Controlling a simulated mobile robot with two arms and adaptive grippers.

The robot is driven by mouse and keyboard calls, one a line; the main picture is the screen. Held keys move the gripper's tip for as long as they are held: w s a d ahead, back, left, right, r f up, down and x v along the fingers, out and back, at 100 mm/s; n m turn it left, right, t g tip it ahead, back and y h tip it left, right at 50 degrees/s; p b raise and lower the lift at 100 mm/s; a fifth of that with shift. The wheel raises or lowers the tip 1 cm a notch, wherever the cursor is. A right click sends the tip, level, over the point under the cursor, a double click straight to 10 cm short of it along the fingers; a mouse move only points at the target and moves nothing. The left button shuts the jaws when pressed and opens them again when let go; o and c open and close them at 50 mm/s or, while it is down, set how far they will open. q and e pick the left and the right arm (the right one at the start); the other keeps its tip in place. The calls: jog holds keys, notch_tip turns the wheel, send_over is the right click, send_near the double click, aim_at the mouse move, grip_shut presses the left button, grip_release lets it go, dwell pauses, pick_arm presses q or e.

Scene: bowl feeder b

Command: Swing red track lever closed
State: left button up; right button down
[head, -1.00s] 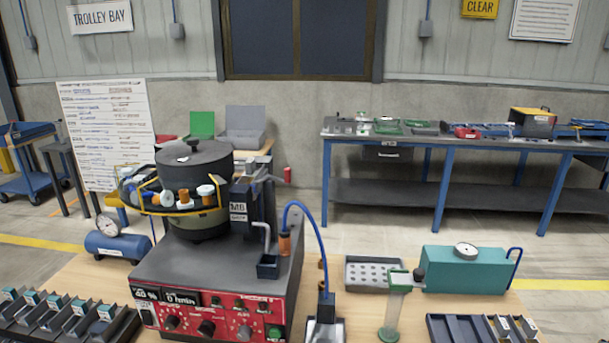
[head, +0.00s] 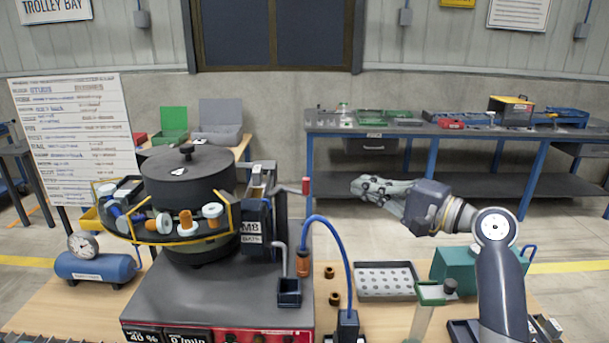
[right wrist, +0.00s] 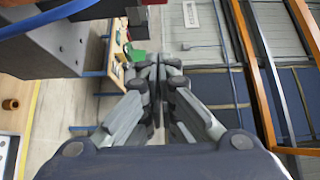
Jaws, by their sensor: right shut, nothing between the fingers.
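The red track lever (head: 305,186) is a red upright grip on a grey rod. The rod sticks out to the right from the top of the dark M8 track unit (head: 256,222), beside the black bowl feeder (head: 190,180). My right gripper (head: 358,186) is shut and empty. It points left, at about the lever's height in the picture, with a gap between its fingertips and the red grip. In the right wrist view my closed fingers (right wrist: 155,72) show with nothing between them; I cannot clearly make out the lever there. My left gripper is not in view.
A blue hose (head: 340,245) arches up below and left of my right gripper. A perforated tray (head: 386,280), a teal tank (head: 452,263) and a clear tube with a green top (head: 428,294) stand on the bench at right.

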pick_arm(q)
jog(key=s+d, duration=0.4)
pick_arm(e)
jog(key=p+x, duration=0.3)
jog(key=x, duration=0.7)
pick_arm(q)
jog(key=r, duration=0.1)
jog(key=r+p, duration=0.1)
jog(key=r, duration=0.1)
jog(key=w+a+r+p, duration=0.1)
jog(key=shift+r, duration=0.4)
pick_arm(e)
jog(key=s, duration=0.2)
jog(key=s+a, duration=0.1)
jog(key=s, duration=0.1)
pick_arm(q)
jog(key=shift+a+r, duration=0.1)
pick_arm(e)
jog(key=shift+s+r, duration=0.1)
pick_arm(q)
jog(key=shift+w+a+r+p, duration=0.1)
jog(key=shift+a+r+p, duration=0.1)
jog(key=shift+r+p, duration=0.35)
pick_arm(e)
jog(key=shift+s+m+t+h, duration=0.3)
jog(key=shift+m+t+h, duration=0.1)
jog(key=shift+t, duration=0.1)
